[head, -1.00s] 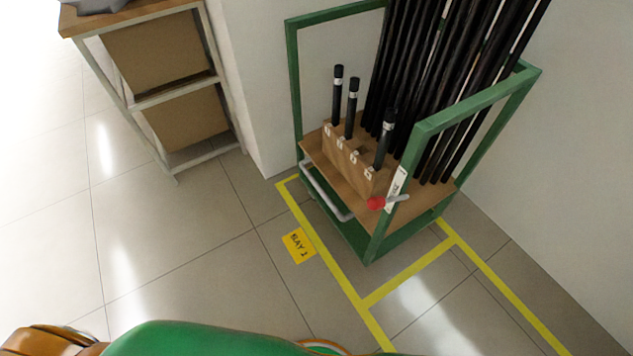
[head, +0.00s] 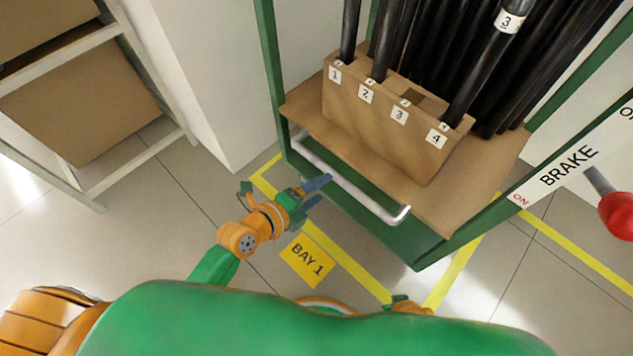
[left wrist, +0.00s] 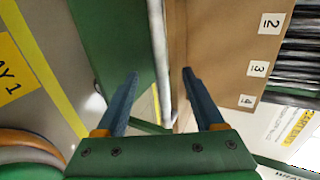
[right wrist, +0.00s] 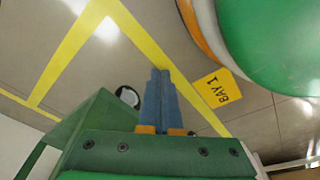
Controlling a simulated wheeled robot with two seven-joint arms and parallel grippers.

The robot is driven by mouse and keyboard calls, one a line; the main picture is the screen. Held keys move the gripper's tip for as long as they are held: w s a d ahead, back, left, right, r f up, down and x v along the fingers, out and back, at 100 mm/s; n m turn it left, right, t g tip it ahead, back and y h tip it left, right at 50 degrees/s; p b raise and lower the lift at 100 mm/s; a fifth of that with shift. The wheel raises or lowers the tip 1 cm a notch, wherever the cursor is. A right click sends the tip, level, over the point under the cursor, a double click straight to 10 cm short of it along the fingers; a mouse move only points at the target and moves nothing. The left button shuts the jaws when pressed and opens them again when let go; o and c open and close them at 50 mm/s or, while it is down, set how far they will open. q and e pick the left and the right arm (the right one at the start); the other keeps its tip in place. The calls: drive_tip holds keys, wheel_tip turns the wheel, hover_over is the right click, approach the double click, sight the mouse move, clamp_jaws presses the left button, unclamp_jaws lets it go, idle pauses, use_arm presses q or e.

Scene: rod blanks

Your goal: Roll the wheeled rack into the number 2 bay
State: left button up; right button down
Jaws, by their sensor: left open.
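The wheeled rack (head: 465,240) has a green frame and wooden deck and stands on the yellow-taped floor by the BAY 1 label (head: 307,262). Its pale handle bar (head: 345,182) runs along the near side. My left gripper (head: 322,188) is open at the handle; in the left wrist view the bar (left wrist: 158,45) runs between the spread fingers. My right gripper (right wrist: 161,80) is shut and empty above the floor by the tape. The red-knobbed brake lever (head: 618,212) is at right, beside the BRAKE label (head: 568,167). No number 2 bay label shows.
A wooden block (head: 385,125) numbered 1 to 4 holds black rods in 1, 2 and 4; slot 3 looks empty. Many long rods (head: 545,75) stand behind. A shelf with boxes (head: 85,110) and a white wall (head: 215,80) are left.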

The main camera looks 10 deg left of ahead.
sight(337, 181)
use_arm(q)
drive_tip(key=b+x, duration=0.3)
drive_tip(key=x, duration=0.2)
drive_tip(key=shift+s+f, duration=0.15)
drive_tip(key=shift+s, duration=0.05)
drive_tip(key=b+x, duration=0.2)
drive_tip(key=x, duration=0.1)
drive_tip(key=shift+w+d, duration=0.1)
drive_tip(key=shift+w, duration=0.05)
drive_tip(key=shift+d, duration=0.1)
clamp_jaws()
use_arm(e)
drive_tip(key=w+r+t, duration=0.1)
drive_tip(key=w+r, duration=0.3)
drive_tip(key=r, duration=0.7)
drive_tip(key=shift+a, duration=0.45)
